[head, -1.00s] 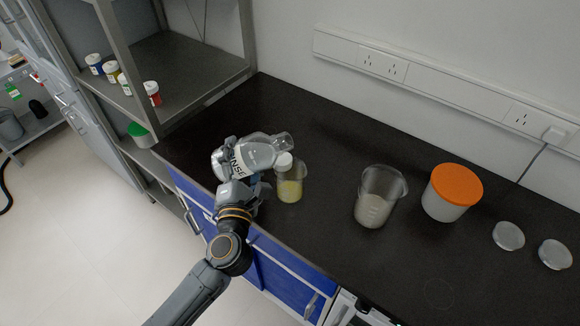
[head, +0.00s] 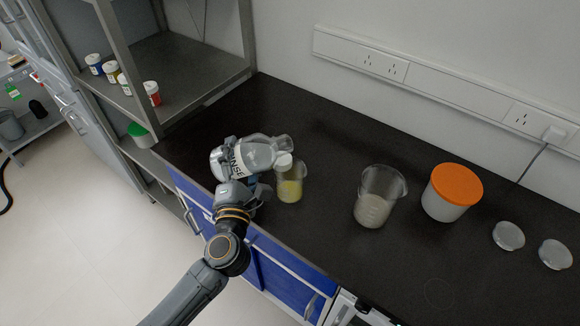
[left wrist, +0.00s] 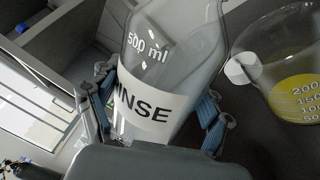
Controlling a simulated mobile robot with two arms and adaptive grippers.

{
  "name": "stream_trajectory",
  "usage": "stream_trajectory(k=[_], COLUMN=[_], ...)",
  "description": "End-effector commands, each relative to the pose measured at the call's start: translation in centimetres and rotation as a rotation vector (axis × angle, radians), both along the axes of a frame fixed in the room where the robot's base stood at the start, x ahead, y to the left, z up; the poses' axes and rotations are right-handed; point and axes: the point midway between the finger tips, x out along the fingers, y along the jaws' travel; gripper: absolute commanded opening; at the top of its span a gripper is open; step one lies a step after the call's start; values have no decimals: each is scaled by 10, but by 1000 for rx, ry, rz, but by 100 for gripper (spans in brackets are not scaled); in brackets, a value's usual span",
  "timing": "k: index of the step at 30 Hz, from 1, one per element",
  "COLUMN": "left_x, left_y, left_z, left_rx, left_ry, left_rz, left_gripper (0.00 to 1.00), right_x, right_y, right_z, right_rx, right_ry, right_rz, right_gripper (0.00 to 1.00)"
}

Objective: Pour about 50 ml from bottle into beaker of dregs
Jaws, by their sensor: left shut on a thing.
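A clear bottle with a white label (left wrist: 145,102), reading "500 ml" and partly "INSE", is held by my left gripper (head: 236,176). In the head view the bottle (head: 259,153) leans strongly, its neck toward the right, near and above a small beaker (head: 290,187) with yellow liquid. That beaker also shows in the left wrist view (left wrist: 290,85), with volume marks. A larger beaker (head: 376,200) with whitish contents stands to the right. I cannot tell which beaker is the dregs one. No liquid stream is visible. My right gripper is out of view.
A white round piece (head: 284,160) sits by the small beaker's rim. An orange-lidded tub (head: 452,190) and two clear round dishes (head: 508,235) (head: 554,254) stand further right. A shelf unit (head: 190,70) with small jars is at the left. The black bench is clear at the front right.

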Motion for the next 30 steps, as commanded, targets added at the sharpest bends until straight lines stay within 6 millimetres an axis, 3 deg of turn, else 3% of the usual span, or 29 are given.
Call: stream_trajectory(k=[30], left_x=[1], left_y=[2], left_z=[7], left_rx=[60], left_ry=[-9], left_rz=[0], left_gripper=[15], right_x=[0], right_y=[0], right_z=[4], right_rx=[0], right_ry=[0], right_rz=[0], right_gripper=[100])
